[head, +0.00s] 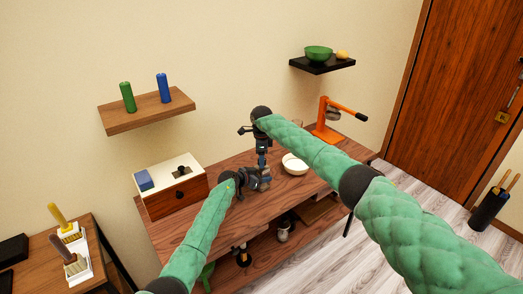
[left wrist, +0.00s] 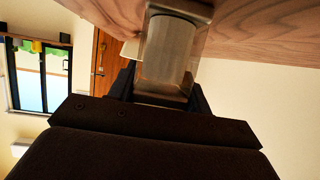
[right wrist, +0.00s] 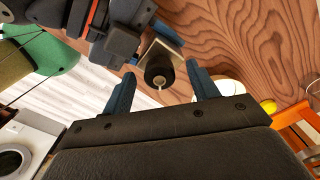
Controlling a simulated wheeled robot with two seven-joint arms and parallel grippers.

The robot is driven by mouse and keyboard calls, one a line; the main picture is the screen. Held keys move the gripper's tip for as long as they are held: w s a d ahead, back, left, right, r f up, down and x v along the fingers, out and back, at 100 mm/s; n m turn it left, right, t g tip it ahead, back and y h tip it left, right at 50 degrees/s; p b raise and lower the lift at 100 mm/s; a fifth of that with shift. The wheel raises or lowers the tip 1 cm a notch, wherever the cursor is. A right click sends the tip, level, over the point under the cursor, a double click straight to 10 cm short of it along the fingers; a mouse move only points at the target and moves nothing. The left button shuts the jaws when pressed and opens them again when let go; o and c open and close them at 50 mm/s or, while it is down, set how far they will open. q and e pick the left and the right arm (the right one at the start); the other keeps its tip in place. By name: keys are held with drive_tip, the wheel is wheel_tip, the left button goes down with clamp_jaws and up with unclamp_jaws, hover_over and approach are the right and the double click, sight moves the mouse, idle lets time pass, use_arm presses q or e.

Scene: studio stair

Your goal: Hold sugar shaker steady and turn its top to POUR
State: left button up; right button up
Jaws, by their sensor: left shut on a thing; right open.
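The sugar shaker's pale, shiny, square-sided body (left wrist: 168,55) stands between my left gripper's fingers (left wrist: 160,92) in the left wrist view, against the wooden table top. In the right wrist view its dark round top (right wrist: 158,72) shows a small pale spout and a beige square part behind it. My left gripper (head: 264,180) is shut on the shaker. My right gripper (right wrist: 162,88) is open, its blue fingers on either side of the dark top with gaps visible. In the head view the right gripper (head: 262,146) is above the left, and the grippers mostly hide the shaker. No POUR marking is readable.
A white bowl (head: 294,165) stands just right of the grippers on the wooden table (head: 215,222). An orange press (head: 326,128) is farther right. A box with a drawer (head: 172,192) stands at left. A wall shelf (head: 146,112) holds green and blue cylinders.

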drive_tip(key=shift+f, duration=0.75)
drive_tip(key=c, duration=1)
drive_tip(key=shift+c, duration=0.2)
drive_tip(key=shift+m, duration=1.8)
